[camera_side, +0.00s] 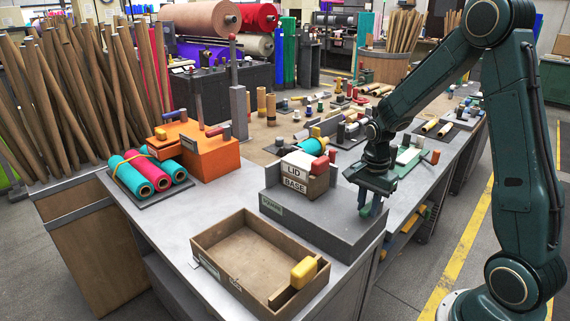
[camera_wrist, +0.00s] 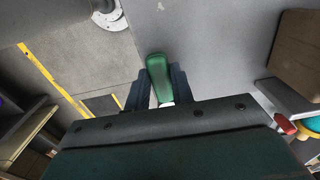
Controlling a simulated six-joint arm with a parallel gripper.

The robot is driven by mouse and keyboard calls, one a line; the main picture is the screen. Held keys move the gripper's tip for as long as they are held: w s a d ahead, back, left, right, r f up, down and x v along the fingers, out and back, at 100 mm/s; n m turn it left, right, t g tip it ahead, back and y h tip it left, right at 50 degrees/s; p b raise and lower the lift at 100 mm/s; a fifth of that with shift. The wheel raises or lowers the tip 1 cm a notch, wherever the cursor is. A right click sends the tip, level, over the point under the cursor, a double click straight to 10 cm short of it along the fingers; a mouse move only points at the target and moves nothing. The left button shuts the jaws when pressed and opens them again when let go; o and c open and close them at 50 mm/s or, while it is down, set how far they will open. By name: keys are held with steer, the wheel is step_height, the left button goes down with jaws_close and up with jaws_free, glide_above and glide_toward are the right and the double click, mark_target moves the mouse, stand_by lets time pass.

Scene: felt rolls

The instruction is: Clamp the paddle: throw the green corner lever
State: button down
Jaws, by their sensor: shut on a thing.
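The green lever (camera_wrist: 160,78) stands between the two fingers of my gripper (camera_wrist: 158,92) in the wrist view, at the edge of a grey surface. In the side view my gripper (camera_side: 371,208) points down at the right corner of the grey block (camera_side: 322,228). It is shut on the green lever, which is mostly hidden there by the fingers. I cannot tell for sure which thing is the paddle. A yellow-handled piece (camera_side: 304,272) lies at the right corner of the wooden tray (camera_side: 222,273).
An orange block (camera_side: 208,155) and several teal and red felt rolls (camera_side: 150,172) are at left. The bench front between rolls and tray is clear.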

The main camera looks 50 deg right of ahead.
mark_target(368, 207)
steer(key=shift+w, duration=0.1)
steer(key=c, duration=1.2)
jaws_free()
steer(key=shift+r, duration=0.1)
step_height(368, 207, up, 14)
steer(key=s+a+r+n+t, duration=0.2)
steer(key=s+a+n, duration=0.5)
steer(key=n, duration=0.2)
steer(key=s+a+r+n+t, duration=0.3)
steer(key=s+a+n, duration=0.4)
steer(key=s+n, duration=0.1)
steer(key=shift+s+a+r+n+t, duration=0.2)
steer(key=shift+s+r+n+t, duration=0.1)
steer(key=shift+n, duration=0.3)
